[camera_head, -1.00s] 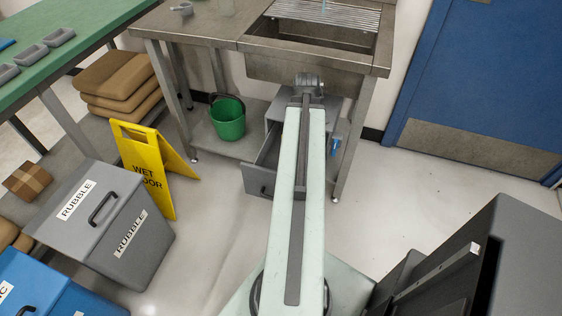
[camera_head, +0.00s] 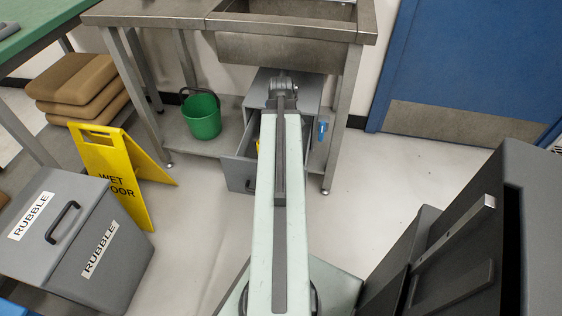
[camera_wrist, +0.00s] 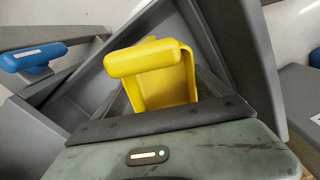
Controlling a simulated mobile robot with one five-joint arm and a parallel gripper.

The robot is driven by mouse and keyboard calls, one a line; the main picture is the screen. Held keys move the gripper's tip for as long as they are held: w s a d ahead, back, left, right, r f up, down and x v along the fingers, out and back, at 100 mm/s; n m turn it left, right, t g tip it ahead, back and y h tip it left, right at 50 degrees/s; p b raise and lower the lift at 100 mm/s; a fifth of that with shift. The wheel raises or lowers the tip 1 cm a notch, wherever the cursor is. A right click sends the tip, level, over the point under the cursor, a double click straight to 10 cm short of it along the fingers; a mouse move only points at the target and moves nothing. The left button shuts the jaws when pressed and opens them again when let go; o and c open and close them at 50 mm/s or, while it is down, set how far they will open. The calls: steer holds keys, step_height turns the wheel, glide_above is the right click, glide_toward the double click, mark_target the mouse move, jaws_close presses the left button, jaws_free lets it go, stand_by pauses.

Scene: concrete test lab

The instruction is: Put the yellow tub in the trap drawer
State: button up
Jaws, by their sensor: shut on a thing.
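The yellow tub (camera_wrist: 150,75) is held in my gripper (camera_wrist: 160,112), whose fingertips are mostly hidden in the wrist view. The tub is tilted in that view, with grey drawer walls around it. The trap drawer (camera_head: 238,172) is pulled out from the grey cabinet (camera_head: 309,88) under the sink; its wall also shows in the wrist view (camera_wrist: 235,60). In the head view my arm covers much of the drawer, and only a sliver of yellow shows inside. I cannot tell whether the tub touches the drawer floor.
A green bucket (camera_head: 201,118) stands on the undershelf left of the drawer. A yellow wet-floor sign (camera_head: 122,180) and a grey rubble bin (camera_head: 75,240) are at the left. A steel table leg (camera_head: 342,120) stands right of the cabinet. Dark grey equipment (camera_head: 455,250) fills the lower right.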

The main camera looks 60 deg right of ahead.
step_height(320, 180, down, 9)
steer(key=b, duration=0.6)
steer(key=shift+r, duration=0.2)
steer(key=shift+d+r, duration=0.15)
steer(key=shift+r, duration=0.15)
steer(key=d, duration=0.1)
steer(key=w+d, duration=0.1)
steer(key=d+f+b, duration=0.1)
steer(key=shift+w+d, duration=0.15)
steer(key=shift+d, duration=0.25)
steer(key=shift+a+f, duration=0.15)
steer(key=shift+f, duration=0.2)
steer(key=shift+r, duration=0.25)
steer(key=shift+f, duration=0.1)
steer(key=o, duration=1.3)
